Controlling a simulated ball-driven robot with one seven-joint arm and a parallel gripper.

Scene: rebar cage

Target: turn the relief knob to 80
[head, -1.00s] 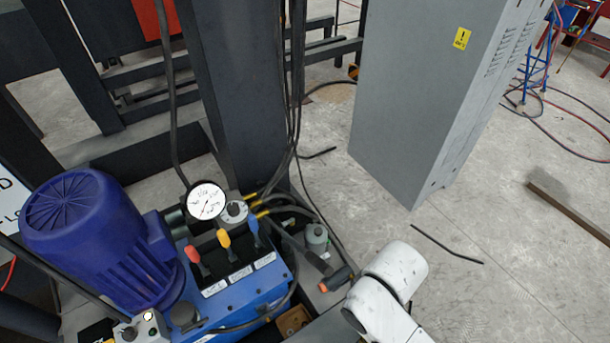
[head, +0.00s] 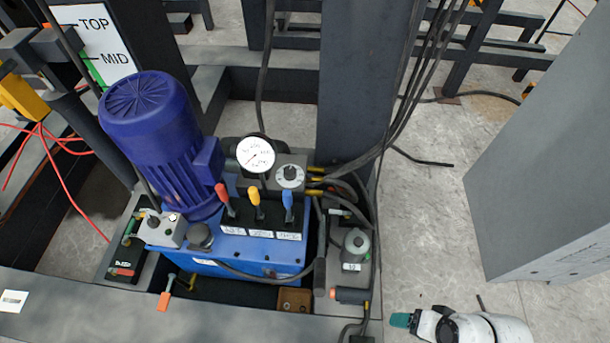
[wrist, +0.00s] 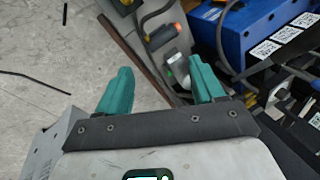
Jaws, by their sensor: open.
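A round knob (head: 290,174) with a pale marked dial sits on a grey block just right of the white pressure gauge (head: 256,155). It looks like the relief knob, but its scale is too small to read. My gripper (head: 400,320) is low at the right in the head view, well below and to the right of the knob, with a teal fingertip showing. In the wrist view my gripper (wrist: 160,66) has its two teal fingers spread wide with nothing held between them. I cannot make out the dialled knob in the wrist view.
Red, yellow and blue levers (head: 256,205) stand before the gauge on the blue power unit (head: 240,255). A blue motor (head: 155,145) is at left. Hoses run up beside a dark post (head: 350,90). A grey-green capped part (head: 356,243) stands at right. A grey cabinet (head: 550,170) is further right.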

